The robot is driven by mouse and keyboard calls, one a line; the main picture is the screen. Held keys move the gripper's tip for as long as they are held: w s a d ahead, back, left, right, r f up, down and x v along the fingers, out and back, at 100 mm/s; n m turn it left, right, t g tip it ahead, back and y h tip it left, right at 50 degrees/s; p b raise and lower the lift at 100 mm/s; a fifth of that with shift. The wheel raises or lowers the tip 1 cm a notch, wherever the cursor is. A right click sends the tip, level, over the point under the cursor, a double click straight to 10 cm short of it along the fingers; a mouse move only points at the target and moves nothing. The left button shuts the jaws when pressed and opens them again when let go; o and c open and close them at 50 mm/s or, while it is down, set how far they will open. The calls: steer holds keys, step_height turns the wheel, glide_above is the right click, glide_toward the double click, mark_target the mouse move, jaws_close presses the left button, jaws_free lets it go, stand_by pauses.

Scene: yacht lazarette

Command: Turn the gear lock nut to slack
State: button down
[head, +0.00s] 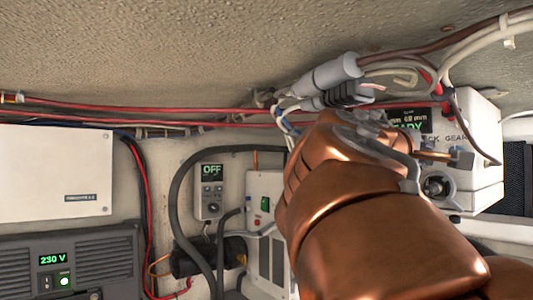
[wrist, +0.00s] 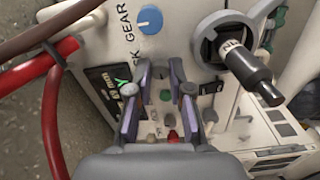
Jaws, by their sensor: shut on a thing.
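My gripper (wrist: 160,73) is close to the face of a white box (wrist: 190,20) lettered "GEAR", with part of another word ending in "CK". Its two purple-lined fingers close on a small grey piece, which looks like the gear lock nut (wrist: 161,72). The nut's marking and turn cannot be read. In the head view my copper-coloured arm covers the nut and most of the gripper. A blue knob (wrist: 150,20) sits beside the word "GEAR". A small dark display (head: 408,121) on the box shows green letters, partly hidden.
A grey ring with a black handle (wrist: 245,65) sticks out right of my gripper. Small green and red buttons (wrist: 172,136) lie below the fingertips. Red cables (wrist: 52,120) run along the left. In the head view, cables and a grey connector (head: 330,75) hang close above my arm.

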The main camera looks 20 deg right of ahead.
steer(key=c, duration=1.1)
jaws_free()
steer(key=shift+o, duration=0.2)
